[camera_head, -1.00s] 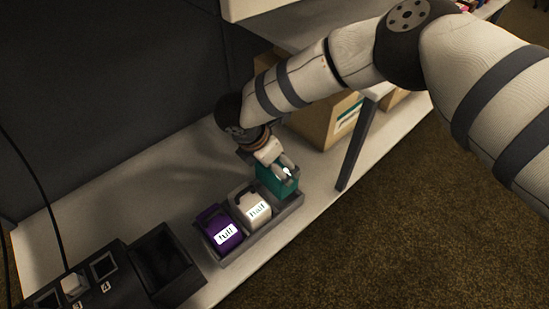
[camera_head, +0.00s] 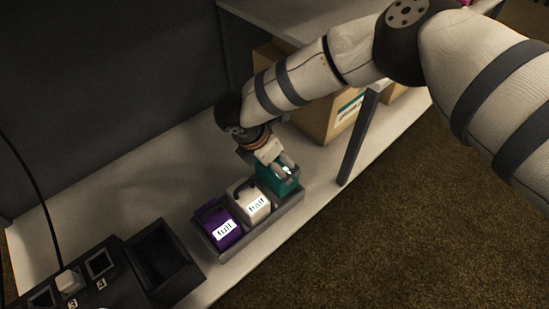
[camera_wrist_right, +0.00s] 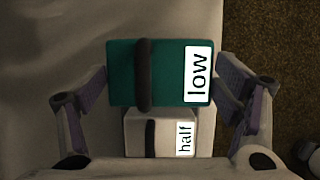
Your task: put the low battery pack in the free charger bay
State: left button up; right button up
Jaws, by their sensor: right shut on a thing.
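In the right wrist view the pack (camera_wrist_right: 122,75), labelled "low", lies between the two fingers (camera_wrist_right: 162,85). The charger (camera_head: 95,273) is a dark unit at the lower left, with bays marked 3 and 4. My left gripper is not in view.
In the tray, a white pack labelled "half" (camera_head: 246,196) and a purple pack labelled "full" (camera_head: 213,215) stand beside the low pack. An open black bin (camera_head: 165,262) lies between charger and tray. A cardboard box (camera_head: 318,118) and a dark post (camera_head: 358,139) stand behind.

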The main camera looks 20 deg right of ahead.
jog(key=shift+f, duration=0.1)
jog(key=shift+f+b, duration=0.9)
jog(key=shift+f, duration=1.2)
jog(key=o, duration=1.8)
jog(key=shift+f, duration=0.1)
jog(key=v, duration=1.2)
